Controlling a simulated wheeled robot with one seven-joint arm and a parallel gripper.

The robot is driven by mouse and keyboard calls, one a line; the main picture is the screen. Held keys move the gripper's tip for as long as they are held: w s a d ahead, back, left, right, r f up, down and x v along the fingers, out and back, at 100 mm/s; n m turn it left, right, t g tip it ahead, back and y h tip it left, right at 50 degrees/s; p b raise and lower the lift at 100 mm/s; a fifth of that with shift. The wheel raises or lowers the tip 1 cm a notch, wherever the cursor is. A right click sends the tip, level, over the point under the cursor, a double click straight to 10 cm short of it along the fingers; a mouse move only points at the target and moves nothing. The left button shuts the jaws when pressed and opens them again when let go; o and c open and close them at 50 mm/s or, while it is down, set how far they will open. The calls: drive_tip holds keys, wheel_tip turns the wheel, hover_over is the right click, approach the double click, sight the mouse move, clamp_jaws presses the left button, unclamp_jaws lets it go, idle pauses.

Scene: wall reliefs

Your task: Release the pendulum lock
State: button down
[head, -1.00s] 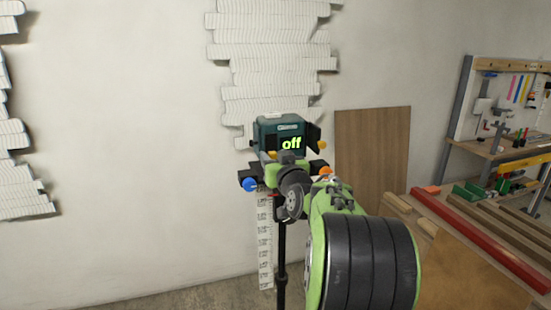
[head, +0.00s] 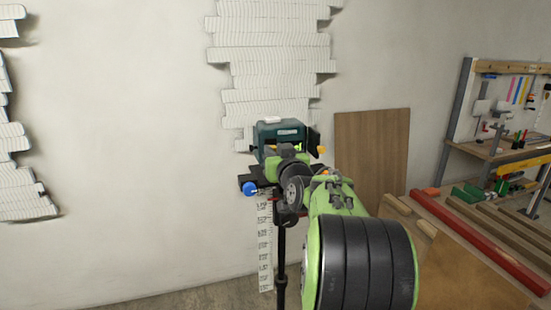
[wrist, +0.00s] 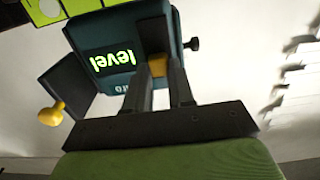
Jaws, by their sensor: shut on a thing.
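A teal laser level (head: 281,132) stands on a black tripod (head: 282,262) in front of the wall; it also shows upside down in the wrist view (wrist: 120,82). Its display (wrist: 110,58) reads "level" in green in the wrist view. My arm hides most of its front in the head view. My gripper (wrist: 158,68) is shut on a small yellow lock piece (wrist: 157,65) on the level's front, with a finger on each side. A yellow knob (wrist: 52,113) is on a dark side flap, apart from the fingers; that knob shows in the head view (head: 322,150).
A blue knob (head: 249,189) sticks out left below the level. A white scale strip (head: 265,245) stands behind the tripod. A white relief (head: 275,70) covers the wall above. A brown board (head: 371,150) and a cluttered workbench (head: 490,230) are at right. The left floor is clear.

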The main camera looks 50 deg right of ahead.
drive_tip(key=shift+r, duration=0.65)
drive_tip(key=c, duration=1)
unclamp_jaws()
drive_tip(key=shift+o, duration=0.2)
drive_tip(key=shift+f, duration=0.1)
drive_tip(key=shift+s+a, duration=0.15)
drive_tip(key=shift+s, duration=0.2)
drive_tip(key=b+v, duration=0.1)
drive_tip(key=v, duration=1.4)
drive_tip(key=shift+a, duration=0.15)
drive_tip(key=shift+w, duration=0.1)
